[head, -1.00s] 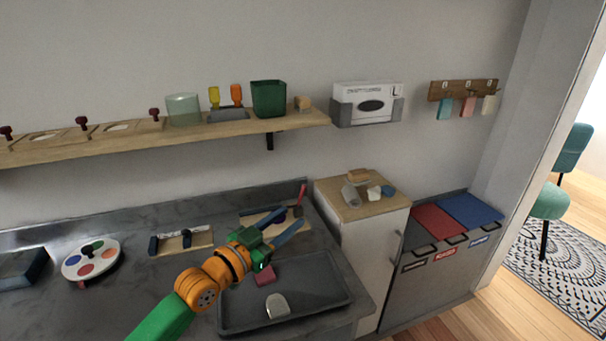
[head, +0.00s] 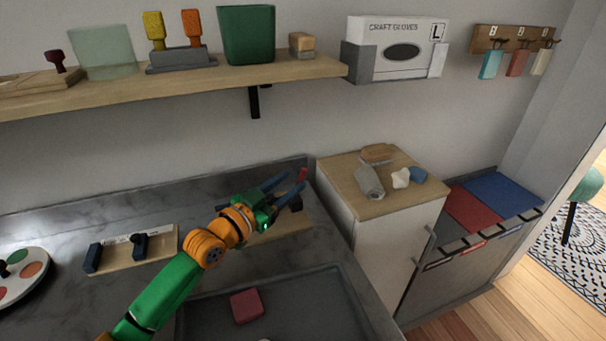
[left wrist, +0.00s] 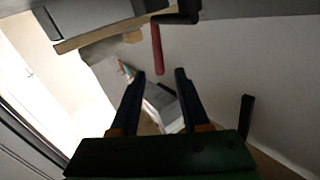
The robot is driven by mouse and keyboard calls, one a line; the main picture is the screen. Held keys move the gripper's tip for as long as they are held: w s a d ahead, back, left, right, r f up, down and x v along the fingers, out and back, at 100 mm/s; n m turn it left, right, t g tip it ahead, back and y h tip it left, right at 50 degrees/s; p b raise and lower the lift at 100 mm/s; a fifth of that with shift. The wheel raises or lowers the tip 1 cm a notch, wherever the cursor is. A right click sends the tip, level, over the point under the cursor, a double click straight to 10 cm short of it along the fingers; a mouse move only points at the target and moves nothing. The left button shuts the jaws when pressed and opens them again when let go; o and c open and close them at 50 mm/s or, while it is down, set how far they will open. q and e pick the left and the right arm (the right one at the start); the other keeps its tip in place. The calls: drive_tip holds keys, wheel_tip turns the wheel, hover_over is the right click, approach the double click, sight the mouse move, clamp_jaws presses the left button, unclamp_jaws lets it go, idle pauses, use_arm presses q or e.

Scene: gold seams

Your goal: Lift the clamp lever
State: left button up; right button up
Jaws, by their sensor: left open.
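The red clamp lever (head: 302,175) stands up from a dark clamp (head: 296,204) on a wooden board (head: 275,229) at the back right of the counter. My left gripper (head: 287,183) is open, with its two blue fingers pointing at the lever from the left. In the head view the fingers hide part of the clamp. In the left wrist view the red lever (left wrist: 157,48) shows just beyond and between the open fingertips (left wrist: 160,72). I see no clear contact between them. My right gripper is not in view.
A second board (head: 130,258) with dark clamps lies to the left. A dark tray (head: 300,305) with a red block (head: 246,306) is in front. A wood-topped cabinet (head: 345,185) stands close on the right. The shelf (head: 200,84) runs above.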

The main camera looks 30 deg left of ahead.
sight(302, 174)
use_arm(q)
drive_tip(key=w, duration=0.3)
drive_tip(key=w+d, duration=0.1)
drive_tip(key=w, duration=0.1)
drive_tip(key=shift+w+r, duration=0.1)
drive_tip(key=shift+w, duration=0.2)
clamp_jaws()
idle(1.1)
